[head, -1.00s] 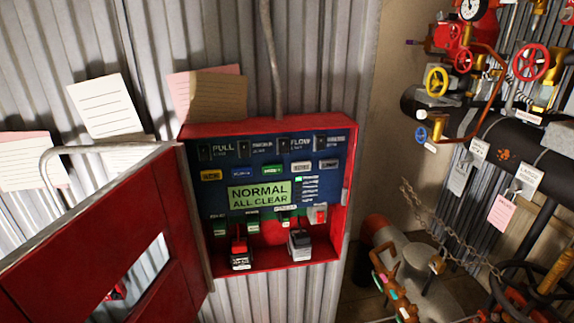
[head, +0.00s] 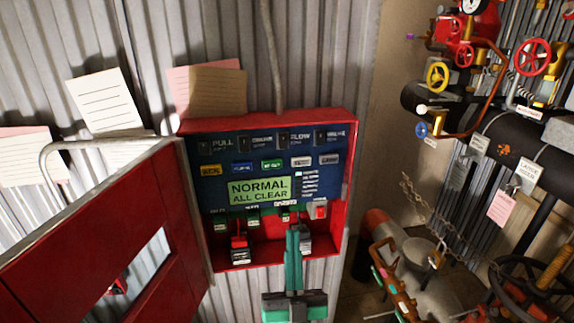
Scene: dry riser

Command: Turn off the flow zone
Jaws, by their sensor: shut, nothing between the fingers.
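The panel (head: 262,180) is a dark blue face inside an open red cabinet. Its top row has black switches, and the FLOW switch (head: 282,140) sits just left of the word FLOW. A green display (head: 259,190) reads NORMAL ALL CLEAR. Below it is a row of small switches with green parts, including one (head: 285,215) near my fingertips. My gripper (head: 292,232) is shut and empty, its teal fingers pointing up in front of the lower right of the panel. I cannot tell whether it touches anything. It partly covers a grey block (head: 305,240) on the cabinet floor.
The red cabinet door (head: 95,235) stands open to the left. A red-and-black block (head: 239,245) and a red switch (head: 320,210) are inside. Paper notes (head: 105,100) lean on the corrugated wall. Pipes with valve wheels (head: 532,57) fill the right side.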

